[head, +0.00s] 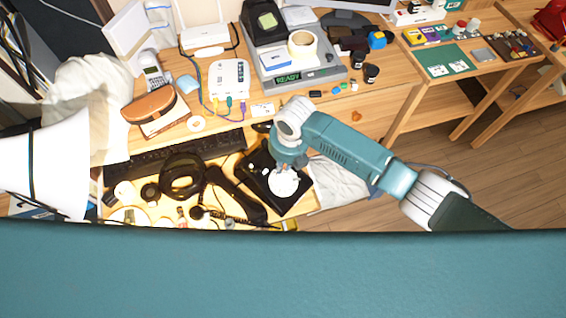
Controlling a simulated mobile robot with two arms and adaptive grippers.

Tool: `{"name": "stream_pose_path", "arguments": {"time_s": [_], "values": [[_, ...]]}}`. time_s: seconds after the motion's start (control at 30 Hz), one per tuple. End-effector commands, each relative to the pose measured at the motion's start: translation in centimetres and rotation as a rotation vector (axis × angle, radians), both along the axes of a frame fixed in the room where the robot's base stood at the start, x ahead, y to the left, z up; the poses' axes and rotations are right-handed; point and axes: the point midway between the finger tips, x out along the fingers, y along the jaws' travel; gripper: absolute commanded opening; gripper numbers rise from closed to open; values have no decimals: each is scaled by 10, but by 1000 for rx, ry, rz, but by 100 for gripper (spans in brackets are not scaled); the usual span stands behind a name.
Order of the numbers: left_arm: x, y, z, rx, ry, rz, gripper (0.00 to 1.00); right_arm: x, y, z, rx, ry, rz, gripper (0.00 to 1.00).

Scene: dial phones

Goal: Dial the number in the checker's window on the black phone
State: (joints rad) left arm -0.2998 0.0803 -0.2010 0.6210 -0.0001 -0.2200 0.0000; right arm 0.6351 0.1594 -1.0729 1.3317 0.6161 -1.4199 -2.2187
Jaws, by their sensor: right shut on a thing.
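The black phone (257,168) lies tilted in the picture on the lit front part of the desk. A long dark piece that looks like its handset (236,196) lies off to its left, near a coiled cord. My right gripper (284,184) is over the phone's right part, pointing down and hiding the phone's face there. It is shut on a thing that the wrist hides. The grey checker (330,75) stands behind, with a small green window (288,79) that seems to read READY. My left gripper is not in view.
A white router (229,78), a brown case (150,105) and a tape roll (302,43) stand farther back. A white lamp-like cone (45,165) blocks the left. Wood floor shows at right.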

Motion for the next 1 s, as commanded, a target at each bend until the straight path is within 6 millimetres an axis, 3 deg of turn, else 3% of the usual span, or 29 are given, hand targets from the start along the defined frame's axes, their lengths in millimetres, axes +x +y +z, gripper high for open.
{"name": "stream_pose_path", "arguments": {"time_s": [1.0], "values": [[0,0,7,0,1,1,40,0,-23,-7,0,1,1,2]]}}
